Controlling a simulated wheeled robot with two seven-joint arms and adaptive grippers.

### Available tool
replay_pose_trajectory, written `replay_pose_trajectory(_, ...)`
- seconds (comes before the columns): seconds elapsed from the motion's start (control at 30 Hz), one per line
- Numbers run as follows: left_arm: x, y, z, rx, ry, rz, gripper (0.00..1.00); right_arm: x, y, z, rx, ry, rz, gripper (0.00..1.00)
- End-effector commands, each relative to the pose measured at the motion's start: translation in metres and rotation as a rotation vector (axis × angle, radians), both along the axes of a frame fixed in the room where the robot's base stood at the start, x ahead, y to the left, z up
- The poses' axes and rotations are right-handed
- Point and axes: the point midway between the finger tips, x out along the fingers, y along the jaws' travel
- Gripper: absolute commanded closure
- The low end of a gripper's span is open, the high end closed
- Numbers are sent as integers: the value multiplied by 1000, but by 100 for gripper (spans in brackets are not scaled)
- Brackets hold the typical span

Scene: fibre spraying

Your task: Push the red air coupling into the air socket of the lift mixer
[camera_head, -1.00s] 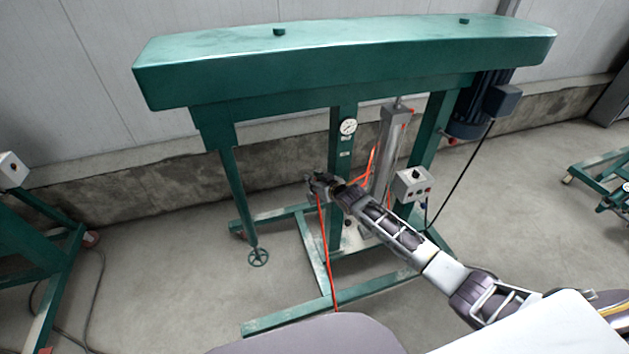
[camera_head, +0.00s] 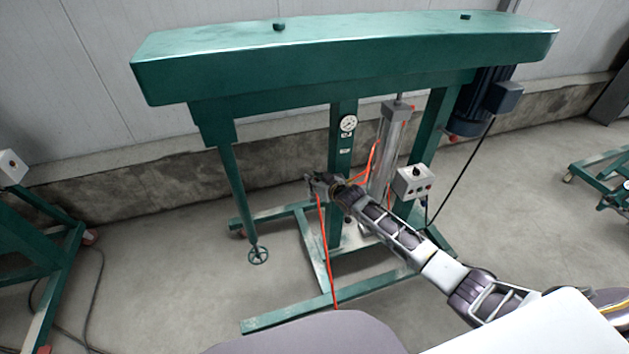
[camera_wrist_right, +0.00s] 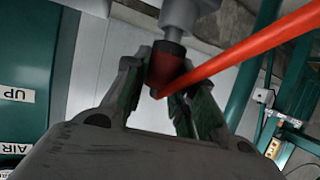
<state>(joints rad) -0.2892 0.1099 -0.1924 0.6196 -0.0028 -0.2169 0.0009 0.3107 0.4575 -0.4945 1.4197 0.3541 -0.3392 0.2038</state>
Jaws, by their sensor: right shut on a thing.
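The green lift mixer (camera_head: 340,62) fills the middle of the head view. My right gripper (camera_head: 314,186) is beside its front post, left of the pneumatic cylinder. In the right wrist view my right gripper (camera_wrist_right: 165,92) is shut on the red air coupling (camera_wrist_right: 166,66), which has a dark collar. The coupling's end meets or lies right in front of a grey metal fitting (camera_wrist_right: 184,16), perhaps the air socket; I cannot tell whether it is seated. A red hose (camera_wrist_right: 245,48) runs across the coupling to the upper right. My left gripper is not in view.
A gauge (camera_head: 348,123) is on the post above my gripper. A grey control box (camera_head: 412,183) is to the right, near my forearm. A red hose (camera_head: 326,250) hangs to the floor.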

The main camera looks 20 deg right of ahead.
Motion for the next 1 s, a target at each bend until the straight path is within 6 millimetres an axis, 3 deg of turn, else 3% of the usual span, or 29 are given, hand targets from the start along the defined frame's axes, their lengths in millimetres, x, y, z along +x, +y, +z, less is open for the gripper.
replay_pose_trajectory(0.77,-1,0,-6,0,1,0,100,0,0,-12,0,0,0,99)
replay_pose_trajectory(0.8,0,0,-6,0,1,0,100,0,0,-11,0,-1,0,69)
replay_pose_trajectory(0.93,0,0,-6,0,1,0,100,0,0,-11,0,-1,0,52)
replay_pose_trajectory(1.0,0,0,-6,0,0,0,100,0,0,-11,0,0,0,49)
